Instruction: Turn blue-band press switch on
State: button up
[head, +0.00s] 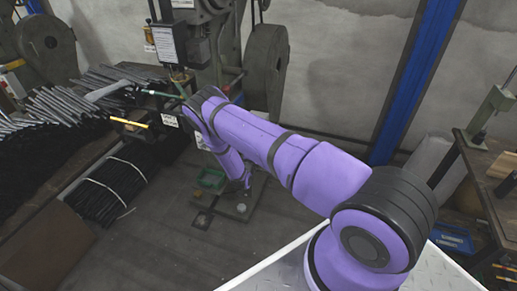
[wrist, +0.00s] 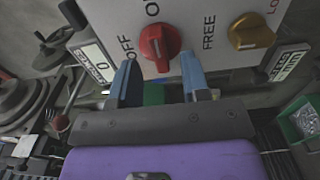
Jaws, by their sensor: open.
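In the wrist view a red rotary switch (wrist: 153,48) sits on a pale panel (wrist: 205,35). An OFF label is at its left, and another label starting with O is cut off above it. I cannot tell which label its pale pointer mark faces. My gripper (wrist: 159,64) is open, its two blue-grey fingers on either side of the switch's lower part. I cannot tell whether they touch it. In the head view my arm hides the switch, and the gripper's fingers cannot be made out. I see no blue band on the press (head: 222,40).
A yellow knob (wrist: 250,32) with a FREE label sits right of the red switch. Rod bundles (head: 110,185) lie at left in the head view. A workbench (head: 485,170) stands at right.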

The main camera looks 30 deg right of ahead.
jog(key=v, duration=0.7)
jog(key=shift+s+a, duration=0.1)
jog(key=shift+a, duration=0.05)
notch_tip(320, 180, up, 21)
jog(key=d+m+g+h, duration=0.2)
jog(key=m+g, duration=0.4)
jog(key=g, duration=0.2)
jog(key=s+r+m+g+y, duration=0.2)
jog(key=s+r, duration=0.2)
jog(key=r, duration=0.4)
jog(key=s+r+m+g+y, duration=0.1)
jog(key=s+r+g+y, duration=0.15)
jog(key=r, duration=0.65)
jog(key=s+a+r+t+y, duration=0.1)
jog(key=s+a+r+y, duration=0.15)
jog(key=s+r, duration=0.5)
jog(key=s+a+r+y, duration=0.2)
jog(key=s+r+y, duration=0.1)
jog(key=s+r, duration=0.45)
jog(key=s+a+r+t+y, duration=0.3)
jog(key=s+a, duration=0.1)
jog(key=s, duration=0.4)
jog(key=s+a+r+n+t+y, duration=0.1)
jog(key=s+a+r+t+y, duration=0.2)
jog(key=s, duration=0.5)
jog(key=shift+s+a+n, duration=0.25)
jog(key=shift+a+n, duration=0.05)
jog(key=shift+a, duration=0.1)
